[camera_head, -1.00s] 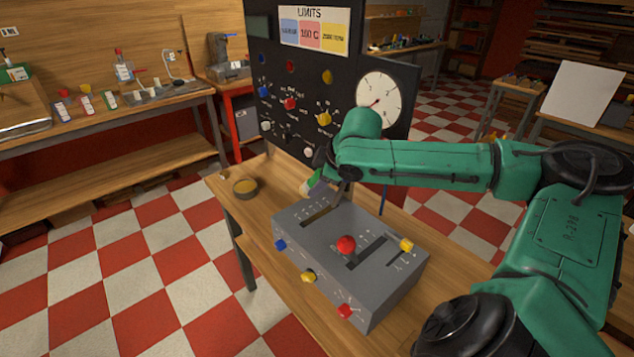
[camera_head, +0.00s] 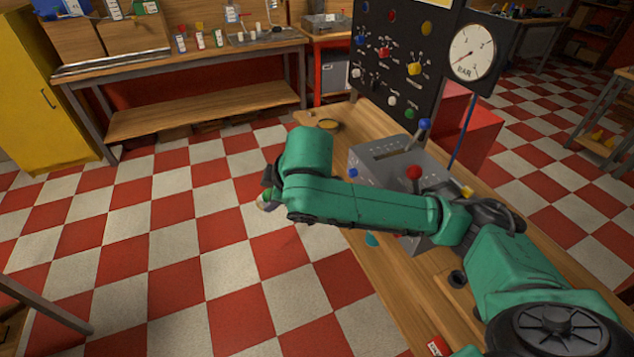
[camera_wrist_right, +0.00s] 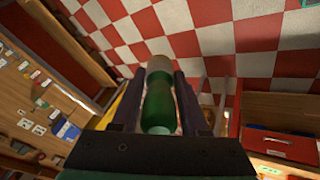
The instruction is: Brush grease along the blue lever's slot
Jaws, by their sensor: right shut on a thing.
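The grey lever box (camera_head: 375,165) stands on the wooden bench, partly hidden behind my right arm. The blue lever (camera_head: 425,125) rises from the box's far side, at the right end of a dark slot (camera_head: 395,149) in its top. I cannot tell whether grease lies in the slot. My right gripper (camera_head: 269,192) is left of the bench, over the floor in the picture. In the right wrist view it is shut on a green handle (camera_wrist_right: 158,105) with a beige end; no bristles can be made out.
A red-knobbed lever (camera_head: 414,172) stands on the box near my forearm. A dark panel with knobs (camera_head: 400,60) and a gauge (camera_head: 473,52) rise behind the bench. A small teal object (camera_head: 371,239) lies near the bench's left edge. The checkered floor at left is open.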

